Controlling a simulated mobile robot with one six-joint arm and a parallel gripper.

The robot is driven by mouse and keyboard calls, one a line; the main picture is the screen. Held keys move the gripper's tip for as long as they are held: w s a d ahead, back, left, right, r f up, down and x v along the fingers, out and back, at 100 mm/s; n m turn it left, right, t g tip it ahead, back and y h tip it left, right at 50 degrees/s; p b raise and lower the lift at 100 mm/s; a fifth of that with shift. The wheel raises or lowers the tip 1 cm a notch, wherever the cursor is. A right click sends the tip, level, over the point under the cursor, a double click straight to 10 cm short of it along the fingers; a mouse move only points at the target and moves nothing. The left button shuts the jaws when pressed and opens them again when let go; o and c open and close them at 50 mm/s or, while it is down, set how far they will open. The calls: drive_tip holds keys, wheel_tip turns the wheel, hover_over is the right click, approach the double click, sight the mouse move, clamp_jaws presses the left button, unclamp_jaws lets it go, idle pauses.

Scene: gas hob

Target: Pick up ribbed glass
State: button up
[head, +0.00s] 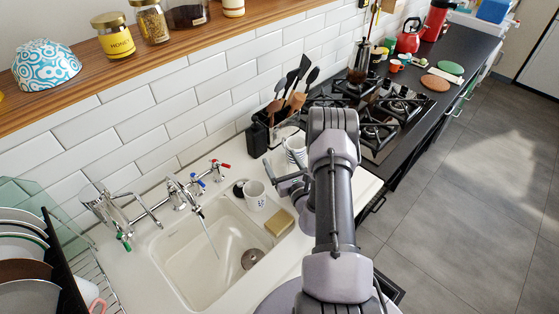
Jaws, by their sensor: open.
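My gripper (276,178) is open and empty, low over the counter to the right of the sink. I cannot make out the ribbed glass with certainty. A pale object with horizontal bands (296,144) stands just behind my gripper, partly hidden by my arm. It could be stacked cups or the ribbed glass; I cannot tell which. A white mug with dark marks (255,196) stands on the sink's edge, to the left of my gripper and apart from it.
The white sink (215,262) and its taps (180,194) lie to the left. A yellow sponge (279,222) is on the sink's right edge. A black utensil holder (259,138) stands against the tiles. The gas hob (384,110) is behind my arm. Dishes stand in a rack (70,262) at far left.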

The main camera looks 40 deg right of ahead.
drive_tip(key=shift+w+d+f, duration=0.15)
drive_tip(key=shift+w+d, duration=0.05)
drive_tip(key=shift+w, duration=0.35)
drive_tip(key=shift+s+a, duration=0.1)
drive_tip(key=shift+a, duration=0.1)
drive_tip(key=shift+s+a+r, duration=0.25)
drive_tip(key=shift+s+r, duration=0.05)
drive_tip(key=shift+c, duration=1)
drive_tip(key=shift+w+d+f, duration=0.1)
drive_tip(key=shift+f, duration=0.05)
drive_tip(key=c, duration=0.7)
clamp_jaws()
